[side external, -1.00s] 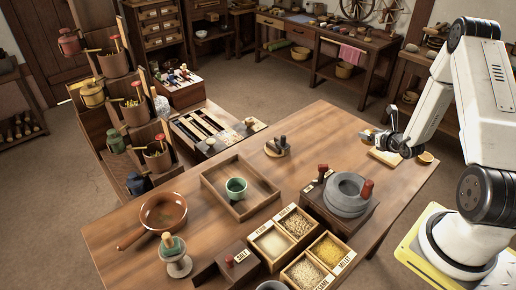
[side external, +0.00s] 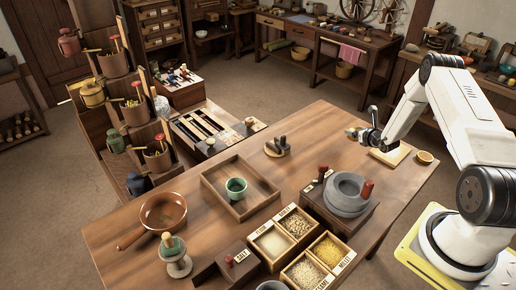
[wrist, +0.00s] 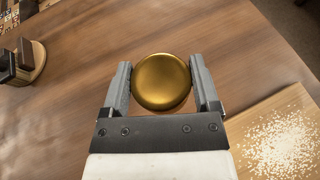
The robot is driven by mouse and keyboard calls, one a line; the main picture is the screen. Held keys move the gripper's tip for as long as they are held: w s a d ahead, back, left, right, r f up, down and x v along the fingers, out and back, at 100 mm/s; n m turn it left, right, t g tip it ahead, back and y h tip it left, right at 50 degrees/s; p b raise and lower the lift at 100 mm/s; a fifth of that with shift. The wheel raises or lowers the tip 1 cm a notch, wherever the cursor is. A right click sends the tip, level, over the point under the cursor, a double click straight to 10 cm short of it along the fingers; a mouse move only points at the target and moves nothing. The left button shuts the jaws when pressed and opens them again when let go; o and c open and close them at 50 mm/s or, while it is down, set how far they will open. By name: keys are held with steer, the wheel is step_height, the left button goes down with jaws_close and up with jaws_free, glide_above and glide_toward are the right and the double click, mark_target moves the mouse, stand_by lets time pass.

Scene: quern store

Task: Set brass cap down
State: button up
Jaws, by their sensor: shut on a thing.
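The brass cap (wrist: 162,82) is a round, smooth golden disc in the wrist view, seen from above. My gripper (wrist: 162,76) is shut on it, with one grey finger against each side. In the side external view my gripper (side external: 355,132) is at the far right end of the wooden table (side external: 320,145), left of a pale board. The cap looks very small there. Wooden tabletop shows beyond the cap in the wrist view; I cannot tell the exact gap beneath it. The underside of the cap is hidden.
The pale board (side external: 399,156) carries scattered white grains (wrist: 285,140), right of my gripper. A round wooden stand with dark pegs (side external: 278,150) is to the left. The stone quern (side external: 348,195) stands nearer the camera. Bare tabletop lies between them.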

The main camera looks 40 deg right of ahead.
mark_target(349, 146)
steer(key=shift+w+d+f, duration=0.3)
steer(key=shift+w+f, duration=0.1)
steer(key=shift+f, duration=0.15)
steer(key=shift+w+d+f, duration=0.25)
steer(key=shift+w+f, duration=0.1)
steer(key=shift+f, duration=0.2)
steer(key=shift+f, duration=0.1)
steer(key=shift+w+d+f, duration=0.1)
steer(key=shift+w+f, duration=0.05)
steer(key=shift+f, duration=1.5)
steer(key=shift+f, duration=0.15)
steer(key=o, duration=1.1)
steer(key=shift+r, duration=0.2)
steer(key=shift+v, duration=6.05)
